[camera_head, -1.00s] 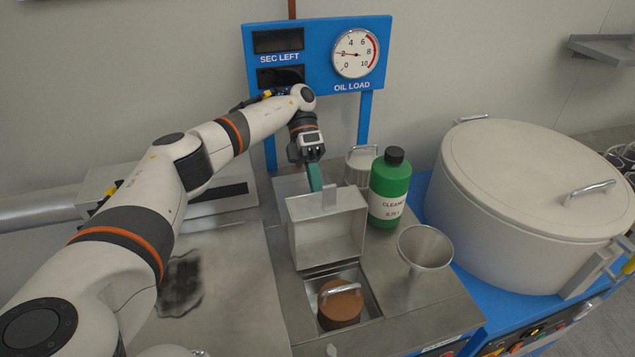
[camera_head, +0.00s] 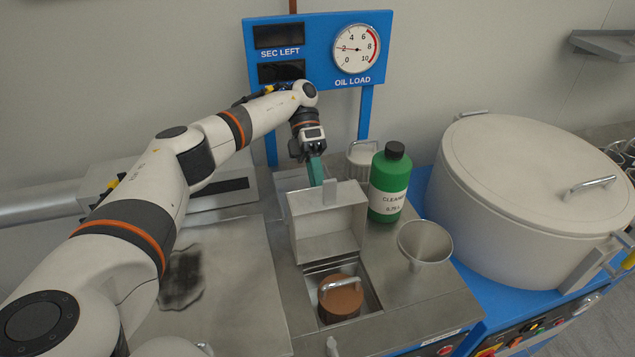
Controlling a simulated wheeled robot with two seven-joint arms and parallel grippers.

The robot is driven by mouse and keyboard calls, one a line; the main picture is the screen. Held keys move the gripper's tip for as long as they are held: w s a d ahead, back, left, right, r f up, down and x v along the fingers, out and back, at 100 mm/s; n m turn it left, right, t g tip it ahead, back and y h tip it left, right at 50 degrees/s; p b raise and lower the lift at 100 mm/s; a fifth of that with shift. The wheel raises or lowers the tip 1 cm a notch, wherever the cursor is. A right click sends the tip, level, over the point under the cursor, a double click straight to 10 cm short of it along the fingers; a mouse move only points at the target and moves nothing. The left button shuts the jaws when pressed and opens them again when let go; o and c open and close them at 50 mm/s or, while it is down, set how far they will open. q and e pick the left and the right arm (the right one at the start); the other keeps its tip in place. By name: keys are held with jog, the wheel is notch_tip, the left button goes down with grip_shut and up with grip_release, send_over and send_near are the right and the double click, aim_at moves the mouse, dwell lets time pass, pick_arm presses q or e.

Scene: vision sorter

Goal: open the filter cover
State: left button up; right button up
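The filter cover (camera_head: 328,228) is a metal box-like lid with a small tab on its upper edge. It stands raised at the back of a square opening (camera_head: 372,299). In the opening sits a brown round filter (camera_head: 341,301) with a metal handle. My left gripper (camera_head: 315,172) is behind the cover, its green fingers pointing down near the cover's upper left edge. Whether they touch the cover, and whether they are open, I cannot tell. My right gripper is not in view.
A green cleaner bottle (camera_head: 389,183) and a metal funnel (camera_head: 424,243) stand right of the cover. A lidded metal canister (camera_head: 359,162) is behind it. A large lidded drum (camera_head: 535,180) fills the right. A dark-stained cloth (camera_head: 181,279) lies at left.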

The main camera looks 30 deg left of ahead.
pick_arm(q)
notch_tip(320, 180, up, 10)
jog(key=p, duration=0.1)
jog(key=shift+f+p, duration=0.2)
jog(key=shift+p, duration=0.2)
jog(key=shift+d, duration=0.1)
